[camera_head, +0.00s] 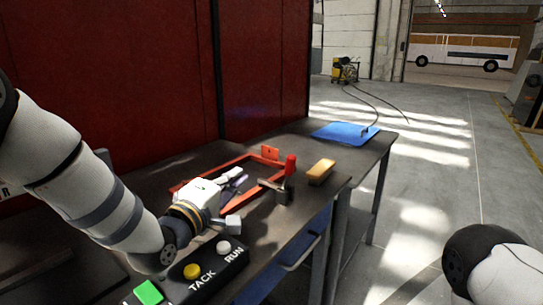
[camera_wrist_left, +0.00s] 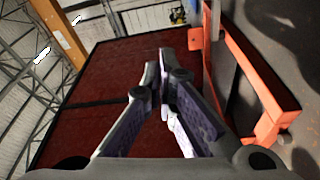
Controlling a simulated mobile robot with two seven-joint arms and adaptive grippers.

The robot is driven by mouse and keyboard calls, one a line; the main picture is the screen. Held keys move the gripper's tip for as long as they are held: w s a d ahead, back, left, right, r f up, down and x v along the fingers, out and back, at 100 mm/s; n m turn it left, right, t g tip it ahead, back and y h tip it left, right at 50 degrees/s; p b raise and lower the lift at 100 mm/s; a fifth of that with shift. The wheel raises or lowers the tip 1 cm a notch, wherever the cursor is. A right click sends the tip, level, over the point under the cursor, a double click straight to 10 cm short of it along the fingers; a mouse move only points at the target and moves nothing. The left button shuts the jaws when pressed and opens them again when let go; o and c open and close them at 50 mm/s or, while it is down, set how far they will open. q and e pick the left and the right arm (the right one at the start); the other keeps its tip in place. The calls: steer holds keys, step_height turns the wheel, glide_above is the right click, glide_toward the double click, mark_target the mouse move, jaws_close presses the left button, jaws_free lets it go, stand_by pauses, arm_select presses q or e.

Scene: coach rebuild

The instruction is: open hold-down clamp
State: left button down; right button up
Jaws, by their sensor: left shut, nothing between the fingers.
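The hold-down clamp (camera_head: 283,193) stands at the front right part of an orange frame on the workbench. Its red handle (camera_head: 290,165) points upright. My left gripper (camera_head: 238,180) is shut and empty, above the frame and to the left of the clamp, apart from the handle. In the left wrist view the two fingers (camera_wrist_left: 165,72) meet at their tips with nothing between them. The orange frame (camera_wrist_left: 252,68) runs along the right of that view; I cannot make out the clamp there for certain. My right gripper is out of view.
A control box (camera_head: 206,275) with TACK and RUN buttons sits at the bench front. A yellow-orange block (camera_head: 321,172) lies right of the clamp. A blue mat (camera_head: 345,132) lies at the far end. A dark red panel (camera_head: 150,80) stands behind the bench.

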arm_select(q)
steer(key=w+d+b, duration=0.1)
steer(key=w+d, duration=0.7)
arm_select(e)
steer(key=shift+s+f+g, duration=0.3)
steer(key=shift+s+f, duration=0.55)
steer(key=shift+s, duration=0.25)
arm_select(q)
steer(key=shift+a+f, duration=0.1)
